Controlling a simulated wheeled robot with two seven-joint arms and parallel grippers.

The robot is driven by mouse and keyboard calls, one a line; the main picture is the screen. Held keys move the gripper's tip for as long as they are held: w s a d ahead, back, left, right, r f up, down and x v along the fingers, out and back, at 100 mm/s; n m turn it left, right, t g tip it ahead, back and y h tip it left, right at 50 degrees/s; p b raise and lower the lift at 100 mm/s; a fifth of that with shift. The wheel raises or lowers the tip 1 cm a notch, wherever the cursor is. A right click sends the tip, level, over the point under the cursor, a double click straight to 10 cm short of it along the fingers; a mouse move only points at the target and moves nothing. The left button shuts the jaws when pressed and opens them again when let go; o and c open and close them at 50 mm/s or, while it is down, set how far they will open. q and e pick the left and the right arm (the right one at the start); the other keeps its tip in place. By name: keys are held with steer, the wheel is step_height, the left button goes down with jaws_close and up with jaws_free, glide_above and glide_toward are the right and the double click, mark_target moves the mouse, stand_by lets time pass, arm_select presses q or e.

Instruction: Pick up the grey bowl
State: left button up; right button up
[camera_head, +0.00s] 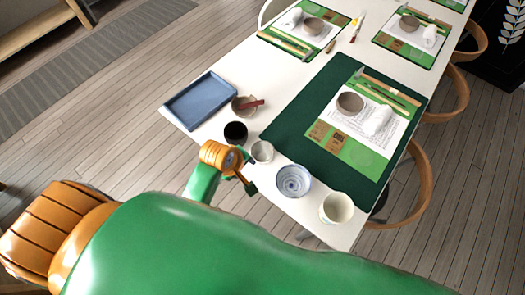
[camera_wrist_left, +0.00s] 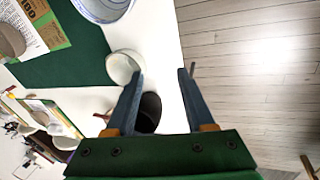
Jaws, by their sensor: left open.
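A grey-brown bowl (camera_head: 349,104) sits on the white sheet of the near place setting; part of it shows at the left edge of the left wrist view (camera_wrist_left: 10,40). Similar bowls stand on the far left setting (camera_head: 313,26) and beside the blue tray, the latter bowl (camera_head: 241,109) with a dark red object at it. A small light grey cup (camera_head: 262,152) stands at the near table edge, also in the wrist view (camera_wrist_left: 122,68). My left gripper (camera_head: 246,172) is open by this cup, over the table edge. In the wrist view its fingers (camera_wrist_left: 160,82) are apart with nothing gripped.
A black cup (camera_head: 236,133) stands close to my left gripper. A blue-patterned bowl (camera_head: 293,180) and a cream cup (camera_head: 337,207) stand to the right. The blue tray (camera_head: 203,99) lies at the left table edge. A dark green mat (camera_head: 290,133) lies under the near setting.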

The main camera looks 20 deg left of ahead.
mark_target(259, 161)
arm_select(q)
steer(key=w+n, duration=0.1)
steer(key=n, duration=0.1)
steer(key=w+d+f+n, duration=0.1)
steer(key=w+n, duration=0.1)
steer(key=w+d+n, duration=0.1)
steer(key=n, duration=0.1)
steer(key=shift+w+f, duration=0.15)
steer(key=shift+f, duration=0.2)
steer(key=shift+h, duration=0.3)
steer(key=x, duration=0.2)
steer(key=b+x, duration=0.1)
steer(key=x, duration=0.2)
steer(key=shift+w+a+f+b, duration=0.25)
steer(key=shift+a+f+b, duration=0.05)
steer(key=shift+b, duration=0.05)
steer(key=shift+r, duration=0.1)
jaws_close()
